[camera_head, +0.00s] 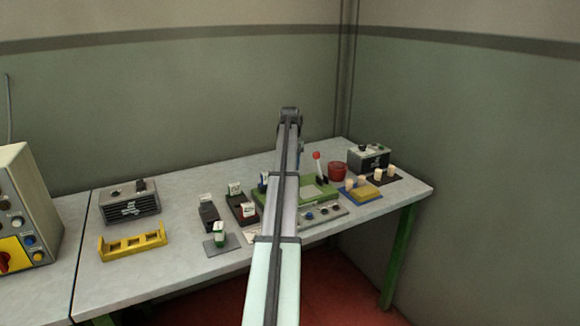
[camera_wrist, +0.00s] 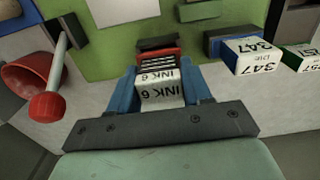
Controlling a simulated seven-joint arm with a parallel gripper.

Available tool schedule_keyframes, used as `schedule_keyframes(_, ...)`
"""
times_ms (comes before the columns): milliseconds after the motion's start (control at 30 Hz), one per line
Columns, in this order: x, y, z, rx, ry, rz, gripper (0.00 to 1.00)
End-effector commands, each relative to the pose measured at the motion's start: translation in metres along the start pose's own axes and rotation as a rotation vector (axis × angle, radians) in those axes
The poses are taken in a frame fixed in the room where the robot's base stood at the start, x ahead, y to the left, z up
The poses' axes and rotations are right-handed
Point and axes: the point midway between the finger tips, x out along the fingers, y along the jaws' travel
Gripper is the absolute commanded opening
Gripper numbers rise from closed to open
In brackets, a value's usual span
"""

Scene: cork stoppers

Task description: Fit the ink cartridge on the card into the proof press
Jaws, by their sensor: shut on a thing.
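In the wrist view my gripper (camera_wrist: 160,82) has its blue fingers shut on a white ink cartridge (camera_wrist: 159,97) labelled "INK 6". A ribbed dark part and a red and black part show just beyond the label; I cannot tell which belong to the cartridge. The green proof press (camera_wrist: 105,55) lies below and beyond it. Whether the cartridge touches the press is unclear. In the head view the press (camera_head: 322,191) is partly behind my arm, which hides the gripper. A small white card-like patch (camera_head: 251,237) shows left of my arm.
A red-knobbed lever (camera_wrist: 47,106) and a red bowl (camera_wrist: 28,80) are left in the wrist view. Blocks marked "347" (camera_wrist: 252,57) stand right. In the head view, a green-and-white block (camera_head: 219,236) on a grey plate and a yellow rack (camera_head: 133,245) are left of the press.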

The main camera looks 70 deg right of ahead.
Motion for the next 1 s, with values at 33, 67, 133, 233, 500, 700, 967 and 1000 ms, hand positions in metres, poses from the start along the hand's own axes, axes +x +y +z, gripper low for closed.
schedule_keyframes(33,0.0,0.0,0.0,0.0,0.0,0.0,0.18)
schedule_keyframes(67,0.0,0.0,0.0,0.0,0.0,0.0,0.18)
schedule_keyframes(133,0.0,0.0,0.0,0.0,0.0,0.0,0.18)
schedule_keyframes(233,0.001,0.0,0.0,0.0,0.0,0.0,0.18)
schedule_keyframes(500,0.005,0.0,0.0,0.0,0.0,0.0,0.18)
schedule_keyframes(700,0.007,0.0,0.0,0.0,0.0,0.0,0.18)
schedule_keyframes(967,0.01,0.0,0.0,0.0,0.0,0.0,0.18)
schedule_keyframes(1000,0.011,0.0,0.0,0.0,0.0,0.0,0.18)
